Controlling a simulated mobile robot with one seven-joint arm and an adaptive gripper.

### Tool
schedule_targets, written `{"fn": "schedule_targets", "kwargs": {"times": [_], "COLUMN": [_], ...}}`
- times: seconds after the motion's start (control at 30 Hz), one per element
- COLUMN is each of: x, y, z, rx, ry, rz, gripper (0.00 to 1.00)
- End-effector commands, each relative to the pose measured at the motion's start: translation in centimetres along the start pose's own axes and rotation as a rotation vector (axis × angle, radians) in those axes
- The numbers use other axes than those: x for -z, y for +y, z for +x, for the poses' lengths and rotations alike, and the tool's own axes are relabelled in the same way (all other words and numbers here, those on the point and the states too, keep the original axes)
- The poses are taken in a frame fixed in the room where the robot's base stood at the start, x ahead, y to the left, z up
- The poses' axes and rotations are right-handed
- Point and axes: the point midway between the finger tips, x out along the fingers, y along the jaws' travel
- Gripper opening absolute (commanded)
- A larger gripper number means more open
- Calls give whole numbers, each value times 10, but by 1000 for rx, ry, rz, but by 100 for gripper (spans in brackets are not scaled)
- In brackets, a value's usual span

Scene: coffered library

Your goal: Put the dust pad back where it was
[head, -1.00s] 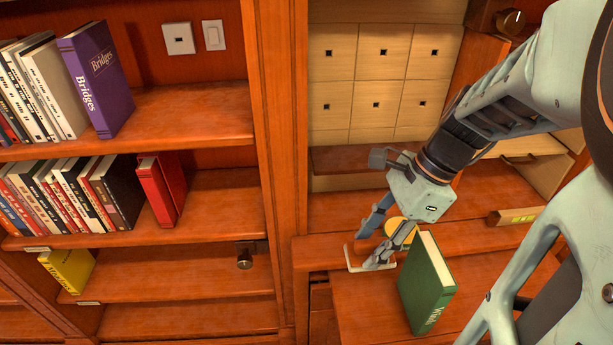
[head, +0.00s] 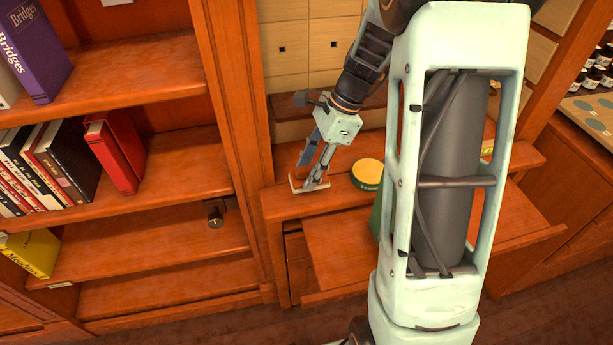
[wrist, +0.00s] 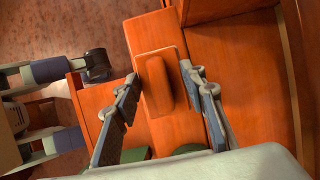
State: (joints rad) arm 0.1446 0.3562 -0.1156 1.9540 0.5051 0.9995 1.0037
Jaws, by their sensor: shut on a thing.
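The dust pad (head: 297,186), a small flat pad with a pale edge in the head view, is at the left end of the wooden ledge (head: 283,208). My gripper (head: 314,181) points down at it, its fingers closed on the pad's grip. In the wrist view the pad (wrist: 158,92) shows as an orange-brown block between the two fingers of my gripper (wrist: 160,78). Whether the pad rests on the ledge or hangs just above it, I cannot tell.
A round yellow-topped tin (head: 367,172) stands on the ledge right of the pad. A green book (head: 377,216) is mostly hidden behind my arm. Shelves with books, including a red one (head: 112,158), are at left. Small drawers (head: 332,45) rise behind the ledge.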

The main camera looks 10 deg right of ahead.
Motion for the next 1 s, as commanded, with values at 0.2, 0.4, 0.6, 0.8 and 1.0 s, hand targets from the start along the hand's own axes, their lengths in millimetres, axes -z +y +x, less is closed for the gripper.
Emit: {"fn": "schedule_targets", "kwargs": {"times": [0.2, 0.4, 0.6, 0.8, 1.0], "x": [7, 14, 14, 15, 15], "y": [-7, -8, -8, -7, -7], "z": [23, 38, 38, 40, 40], "rx": [-4, 0, 0, -1, -1], "ry": [-2, -1, -1, -1, -1], "rz": [1, -1, 0, 0, 0], "gripper": [19, 19, 19, 47, 56]}}
